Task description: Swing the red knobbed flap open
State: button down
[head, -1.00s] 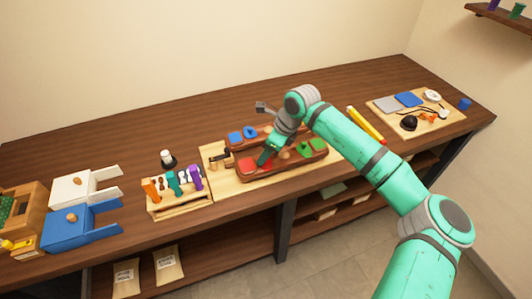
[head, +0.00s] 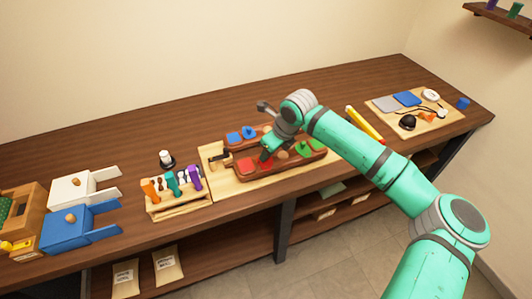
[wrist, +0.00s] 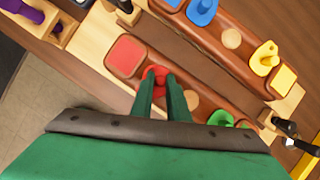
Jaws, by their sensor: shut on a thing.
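The red knobbed flap (wrist: 154,72) is in the wrist view, on a brown leather-like strip beside a red square pad (wrist: 127,55). My gripper (wrist: 159,80) has both green fingers close together on the red flap's knob, and they hide part of it. In the head view the red flap (head: 267,161) shows just below my gripper (head: 268,152), to the right of the red square (head: 246,165). The flap lies apart from the red square.
On the same fixture are a green flap (wrist: 220,118), a blue flap (wrist: 202,12), a yellow flap (wrist: 264,58) and wooden discs (wrist: 232,38). A wooden rack of coloured handles (head: 178,205) stands to the left. A yellow pencil-like object (head: 366,126) lies to the right.

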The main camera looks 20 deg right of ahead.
jog(key=m, duration=0.1)
jog(key=m+h, duration=0.1)
jog(key=m, duration=0.1)
jog(key=shift+s+d+m+t, duration=0.3)
jog(key=shift+d+m, duration=0.1)
jog(key=m, duration=0.1)
jog(key=m+h, duration=0.1)
jog(key=m, duration=0.1)
jog(key=s+m+h, duration=0.1)
jog(key=shift+d, duration=0.3)
jog(key=m+h, duration=0.1)
jog(key=m, duration=0.2)
jog(key=s+m+g+h, duration=0.1)
jog(key=m, duration=0.1)
jog(key=shift+m, duration=0.4)
jog(key=shift+s+m+g+h, duration=0.25)
jog(key=shift+m+g+h, duration=0.05)
jog(key=shift+m, duration=0.65)
jog(key=shift+s+m+g+h, duration=0.25)
jog(key=shift+m+g+h, duration=0.05)
jog(key=shift+m, duration=0.65)
jog(key=c, duration=1.7)
grip_release()
jog(key=shift+s, duration=0.1)
jog(key=v, duration=1.1)
